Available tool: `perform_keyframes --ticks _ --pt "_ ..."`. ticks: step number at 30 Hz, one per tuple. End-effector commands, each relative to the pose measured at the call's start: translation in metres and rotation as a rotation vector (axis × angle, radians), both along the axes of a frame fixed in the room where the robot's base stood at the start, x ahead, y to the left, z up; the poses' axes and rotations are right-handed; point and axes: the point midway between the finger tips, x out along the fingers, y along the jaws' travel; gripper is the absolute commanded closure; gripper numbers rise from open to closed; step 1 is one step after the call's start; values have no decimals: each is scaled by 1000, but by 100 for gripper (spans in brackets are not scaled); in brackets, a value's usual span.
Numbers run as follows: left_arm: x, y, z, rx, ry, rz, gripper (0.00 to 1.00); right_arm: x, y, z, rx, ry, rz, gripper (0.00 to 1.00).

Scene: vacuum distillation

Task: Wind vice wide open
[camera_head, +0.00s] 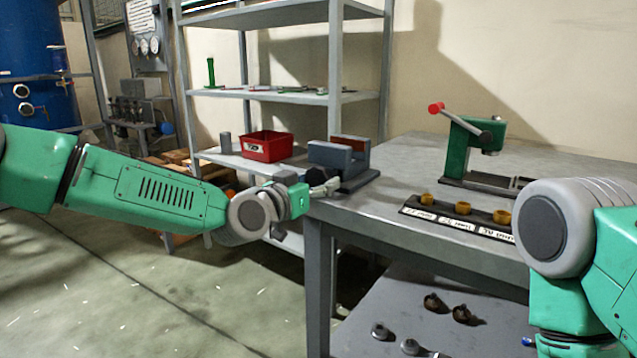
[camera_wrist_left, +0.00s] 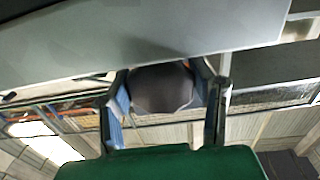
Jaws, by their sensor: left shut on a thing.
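The blue-grey vice (camera_head: 337,157) stands at the left end of the workbench. Its front and rear jaws show apart, with red on the rear jaw. My left gripper (camera_head: 318,185) is at the vice's near side, low by the bench edge. In the left wrist view its fingers (camera_wrist_left: 165,95) are shut on a dark rounded knob (camera_wrist_left: 162,88), apparently the vice's handle. The rest of the handle and the screw are hidden. Of my right arm only upper links show at the right edge of the head view; its gripper is out of view.
The workbench (camera_head: 410,165) also carries a green press (camera_head: 468,150) with a red-tipped lever and a labelled strip (camera_head: 460,218) of yellow-brown rings. A shelf with a red bin (camera_head: 265,147) stands behind. Several small parts lie on the lower shelf (camera_head: 380,290).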

Motion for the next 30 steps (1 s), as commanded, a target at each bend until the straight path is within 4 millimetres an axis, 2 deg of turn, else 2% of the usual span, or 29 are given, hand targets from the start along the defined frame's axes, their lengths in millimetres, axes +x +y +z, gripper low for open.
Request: perform_keyframes --ticks 21,30 --pt "0 0 0 -375 273 2 80 0 0 9 0 0 0 60" --pt "0 0 -2 -467 342 5 79 0 0 9 0 0 0 60"
